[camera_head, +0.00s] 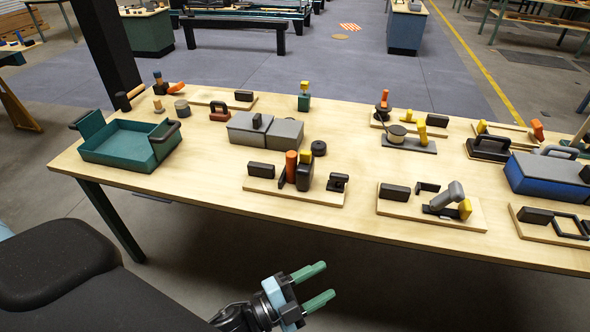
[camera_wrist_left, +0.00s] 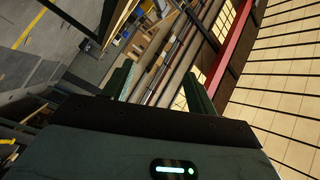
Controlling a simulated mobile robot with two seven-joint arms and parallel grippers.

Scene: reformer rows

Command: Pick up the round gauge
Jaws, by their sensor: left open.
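My left gripper (camera_head: 328,280) is open and empty, in front of the table's near edge and apart from everything on it. Its two green fingers also show in the left wrist view (camera_wrist_left: 158,82), spread with nothing between them. I cannot tell for sure which thing is the round gauge. My right gripper is not in view.
A green tray (camera_head: 118,158) stands at the table's left end. Grey boxes (camera_head: 265,132) stand mid-table. Boards with black, orange and yellow parts, such as one at front centre (camera_head: 325,198), crowd the right half. A blue box (camera_head: 530,178) stands at right. The front left is clear.

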